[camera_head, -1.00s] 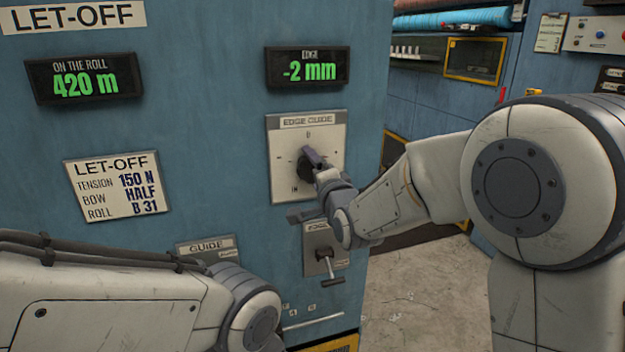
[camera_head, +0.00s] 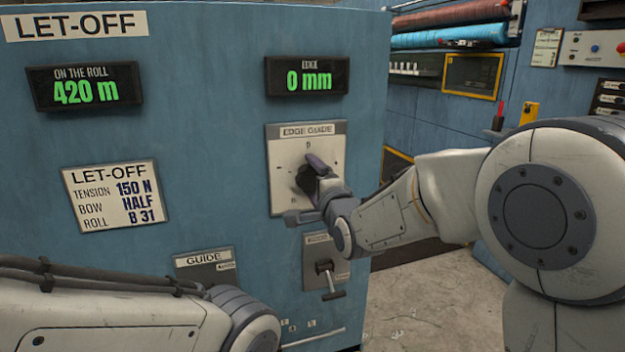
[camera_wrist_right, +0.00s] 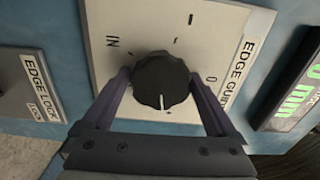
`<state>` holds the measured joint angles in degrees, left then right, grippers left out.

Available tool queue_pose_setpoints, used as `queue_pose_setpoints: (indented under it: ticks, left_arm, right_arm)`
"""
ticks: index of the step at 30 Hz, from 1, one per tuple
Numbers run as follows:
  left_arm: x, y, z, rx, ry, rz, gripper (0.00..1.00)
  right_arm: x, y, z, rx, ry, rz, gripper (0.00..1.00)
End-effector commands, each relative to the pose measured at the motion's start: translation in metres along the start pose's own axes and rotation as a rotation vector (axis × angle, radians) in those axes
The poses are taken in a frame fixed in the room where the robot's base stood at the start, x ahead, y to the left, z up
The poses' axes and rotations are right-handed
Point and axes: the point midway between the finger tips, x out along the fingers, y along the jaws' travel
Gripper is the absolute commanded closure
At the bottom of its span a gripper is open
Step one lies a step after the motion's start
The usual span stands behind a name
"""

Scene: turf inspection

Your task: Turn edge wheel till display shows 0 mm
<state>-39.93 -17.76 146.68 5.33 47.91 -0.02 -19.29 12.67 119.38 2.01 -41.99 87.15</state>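The edge wheel is a round black knob with a white mark, on a pale EDGE GUIDE plate (camera_head: 282,185). The knob shows fully in the right wrist view (camera_wrist_right: 160,80) and is partly covered in the head view. My right gripper (camera_wrist_right: 160,82) has one finger on each side of the knob, close against it, and looks shut on it. In the head view the right gripper (camera_head: 312,175) sits at the plate. The EDGE display (camera_head: 307,76) above reads 0 mm in green. My left gripper is out of view; only its arm shows at lower left.
An EDGE LOCK plate with a T-handle (camera_head: 328,278) sits just below the right gripper. A GUIDE plate (camera_head: 205,264) is at its left. Floor (camera_head: 420,300) shows at right.

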Motion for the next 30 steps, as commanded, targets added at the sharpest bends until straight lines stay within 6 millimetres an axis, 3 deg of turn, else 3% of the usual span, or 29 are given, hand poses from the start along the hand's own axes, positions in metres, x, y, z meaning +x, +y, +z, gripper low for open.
queue_pose_setpoints:
  ticks: [11,22,30]
  left_arm:
    - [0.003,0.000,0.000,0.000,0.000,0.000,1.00]
    - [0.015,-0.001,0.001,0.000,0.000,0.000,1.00]
    - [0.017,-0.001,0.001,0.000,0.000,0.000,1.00]
  right_arm:
    - [-0.010,0.000,0.000,-0.001,0.000,-0.002,0.00]
    - [-0.080,0.001,0.000,0.000,0.000,-0.002,0.00]
    - [-0.104,0.001,0.000,0.000,0.000,0.000,0.00]
